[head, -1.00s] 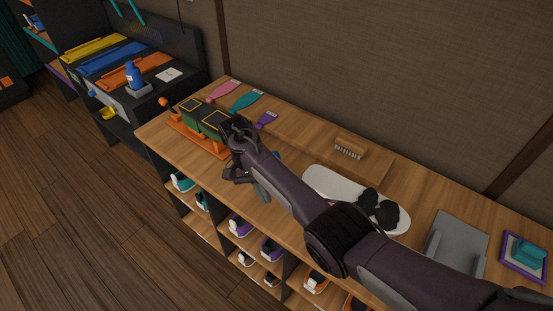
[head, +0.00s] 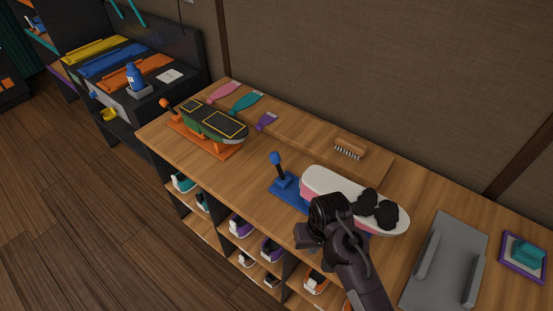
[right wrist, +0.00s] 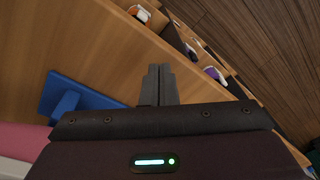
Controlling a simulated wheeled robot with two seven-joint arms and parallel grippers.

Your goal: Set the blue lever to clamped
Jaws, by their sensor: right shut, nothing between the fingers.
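The blue lever (head: 278,167) has a round blue knob and a dark shaft. It stands nearly upright, leaning slightly left, at the left end of its blue base (head: 284,192). A white-topped, pink-sided long piece (head: 322,182) lies along the base, with black pads on it. My right gripper (head: 303,238) is shut and empty, by the shelf's front edge, in front of the blue base and apart from the lever. The right wrist view shows its closed fingers (right wrist: 158,85) and part of the blue base (right wrist: 85,96). The left gripper is not in view.
An orange base (head: 205,138) with an orange-knobbed lever and a green piece stands at the left. A brush (head: 350,147) lies at the back. A grey tray (head: 445,262) and a purple-framed tray (head: 524,268) are at right. Shoes fill the cubbies below.

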